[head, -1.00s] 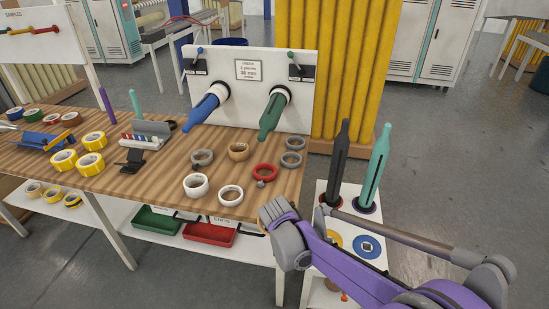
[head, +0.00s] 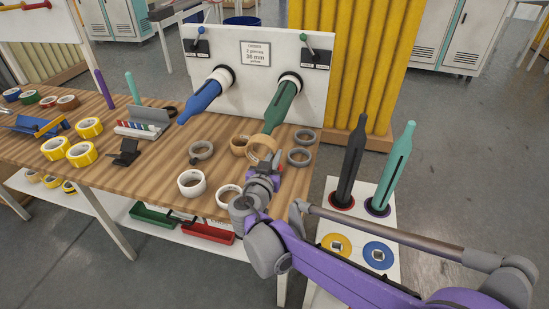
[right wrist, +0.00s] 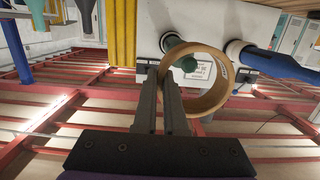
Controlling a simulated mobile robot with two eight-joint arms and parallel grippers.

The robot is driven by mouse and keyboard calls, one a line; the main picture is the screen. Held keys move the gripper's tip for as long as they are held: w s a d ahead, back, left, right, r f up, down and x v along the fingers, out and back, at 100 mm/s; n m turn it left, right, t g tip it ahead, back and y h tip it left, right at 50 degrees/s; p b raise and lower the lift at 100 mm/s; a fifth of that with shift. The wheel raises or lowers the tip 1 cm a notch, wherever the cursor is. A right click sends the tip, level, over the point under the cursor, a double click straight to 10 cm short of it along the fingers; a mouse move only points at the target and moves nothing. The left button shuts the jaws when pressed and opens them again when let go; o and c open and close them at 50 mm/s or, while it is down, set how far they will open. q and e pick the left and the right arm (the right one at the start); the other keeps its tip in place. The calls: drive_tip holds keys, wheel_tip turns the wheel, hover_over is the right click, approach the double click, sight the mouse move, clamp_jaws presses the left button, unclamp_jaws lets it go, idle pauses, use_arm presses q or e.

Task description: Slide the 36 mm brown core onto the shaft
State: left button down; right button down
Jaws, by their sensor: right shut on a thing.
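My right gripper (head: 262,168) is shut on the wall of a thin brown core (head: 263,147) and holds it above the table. The core shows as a tan ring in the right wrist view (right wrist: 222,94), beside the fingers (right wrist: 163,100). The green shaft (head: 280,105) sticks out of the white panel, its tapered tip close above the core in the head view. In the right wrist view the green tip (right wrist: 187,64) shows within the ring's opening; I cannot tell whether it has entered. My left gripper is not in view.
A blue shaft (head: 203,97) stands out left of the green one. A second brown ring (head: 239,146) lies on the table, with grey rings (head: 299,157) and white rolls (head: 191,183) nearby. Two upright spindles (head: 351,165) stand on the side stand at right.

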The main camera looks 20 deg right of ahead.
drive_tip(key=r+x, duration=0.1)
drive_tip(key=x, duration=0.9)
drive_tip(key=shift+w+p, duration=0.15)
drive_tip(key=shift+p, duration=0.2)
drive_tip(key=shift+d, duration=0.15)
drive_tip(key=shift+w+a+f+b, duration=0.15)
drive_tip(key=shift+f+b, duration=0.15)
drive_tip(key=shift+f, duration=0.25)
drive_tip(key=shift+a+f+b, duration=0.1)
drive_tip(key=shift+f+b, duration=0.2)
drive_tip(key=shift+f, duration=0.3)
drive_tip(key=c, duration=0.9)
unclamp_jaws()
drive_tip(key=shift+r, duration=0.1)
drive_tip(key=v, duration=1)
drive_tip(key=shift+s+a, duration=0.25)
drive_tip(key=shift+s, duration=0.05)
